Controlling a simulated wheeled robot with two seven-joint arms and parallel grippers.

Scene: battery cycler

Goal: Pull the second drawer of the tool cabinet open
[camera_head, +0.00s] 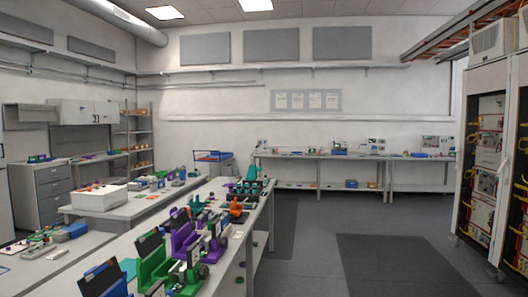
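A grey cabinet with a stack of several drawers (54,188) stands at the left against the side wall. Its drawer fronts look closed and flush, with small items on its top. Farther back, a grey cart or cabinet with a blue top (213,157) stands behind the long bench. Most of its lower part is hidden by the bench. I cannot tell for sure which of the two is the tool cabinet. Neither of my grippers shows in this view.
A long bench (262,205) with several coloured fixtures runs through the middle. Side benches with a white box (99,198) stand at the left. Open equipment racks (487,150) stand at the right. Grey floor (312,240) is clear between bench and racks.

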